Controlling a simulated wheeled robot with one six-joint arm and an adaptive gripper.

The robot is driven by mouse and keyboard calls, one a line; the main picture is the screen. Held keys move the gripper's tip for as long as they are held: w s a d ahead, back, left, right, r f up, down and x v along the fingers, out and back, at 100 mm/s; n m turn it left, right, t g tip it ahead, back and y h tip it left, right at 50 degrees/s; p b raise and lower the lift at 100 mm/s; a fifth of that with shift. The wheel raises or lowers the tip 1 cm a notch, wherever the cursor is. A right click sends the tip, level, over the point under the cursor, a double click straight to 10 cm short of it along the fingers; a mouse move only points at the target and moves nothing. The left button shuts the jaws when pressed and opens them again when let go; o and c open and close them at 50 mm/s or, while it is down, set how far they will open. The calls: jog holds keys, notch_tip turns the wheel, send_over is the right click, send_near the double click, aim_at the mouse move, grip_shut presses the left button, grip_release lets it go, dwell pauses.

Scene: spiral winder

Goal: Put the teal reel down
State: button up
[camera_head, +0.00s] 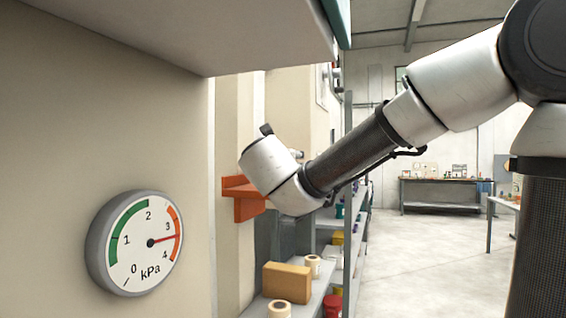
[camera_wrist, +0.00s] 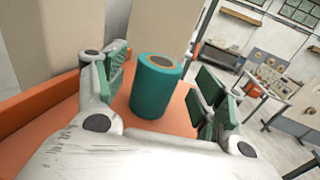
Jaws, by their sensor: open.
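The teal reel (camera_wrist: 153,88) stands upright on an orange shelf (camera_wrist: 42,108) in the wrist view. Its brown top face with a dark centre shows. My gripper (camera_wrist: 162,85) is open, with one green-padded finger on each side of the reel. A gap shows between the reel and each finger. In the head view the orange shelf (camera_head: 243,205) sticks out from the wall behind my arm's wrist. The reel and my gripper's fingers are hidden there.
A pressure gauge (camera_head: 136,243) on the near wall reads a little above 3 kPa. Below the orange shelf, a grey rack (camera_head: 312,304) holds a tan box (camera_head: 287,281) and several rolls. A workbench (camera_head: 440,194) stands far back.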

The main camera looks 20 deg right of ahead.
jog(key=v, duration=0.7)
jog(key=shift+s, duration=0.15)
jog(key=s+d+f+m+g, duration=0.3)
jog(key=d+f+m, duration=0.1)
jog(key=d+m, duration=0.25)
jog(key=s+d+f+m+g+h, duration=0.1)
jog(key=s+d+f+m+g, duration=0.35)
jog(key=d, duration=0.35)
jog(key=s+d+f+m+g, duration=0.35)
jog(key=d+m, duration=0.25)
jog(key=d, duration=0.2)
jog(key=s+a+f+m+y, duration=0.2)
jog(key=s+f+m+y, duration=0.1)
jog(key=s+f+m, duration=0.3)
jog(key=s+a+f+m+g+y, duration=0.1)
jog(key=s+f+m+y, duration=0.3)
jog(key=m, duration=0.5)
notch_tip(320, 180, down, 3)
jog(key=s, duration=0.2)
jog(key=shift+s+a, duration=0.35)
jog(key=shift+r, duration=0.15)
